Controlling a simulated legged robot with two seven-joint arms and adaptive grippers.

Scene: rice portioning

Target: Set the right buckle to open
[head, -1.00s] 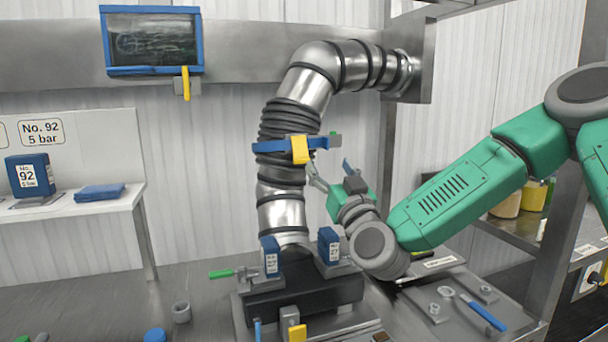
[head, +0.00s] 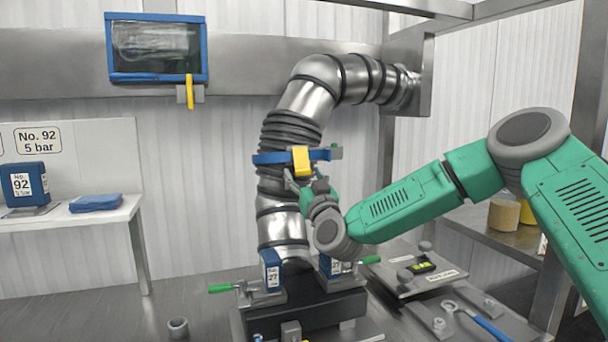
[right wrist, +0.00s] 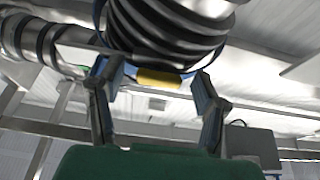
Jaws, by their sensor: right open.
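A blue band with a yellow lever (head: 302,160) wraps the ribbed upright pipe in the head view. The yellow part (right wrist: 158,78) also shows in the right wrist view, beyond and between my fingertips. My right gripper (head: 300,181) is open just below the yellow lever. In the right wrist view its two fingers (right wrist: 157,70) stand apart, one on each side of the yellow part. I cannot tell whether they touch the band. Two clamps at the pipe's foot have green handles, one left (head: 221,288) and one right (head: 370,260). My left gripper is out of view.
Two blue No. 27 blocks, left (head: 271,270) and right (head: 329,266), flank the pipe's foot. A blue-handled wrench (head: 485,326) lies on the right bench.

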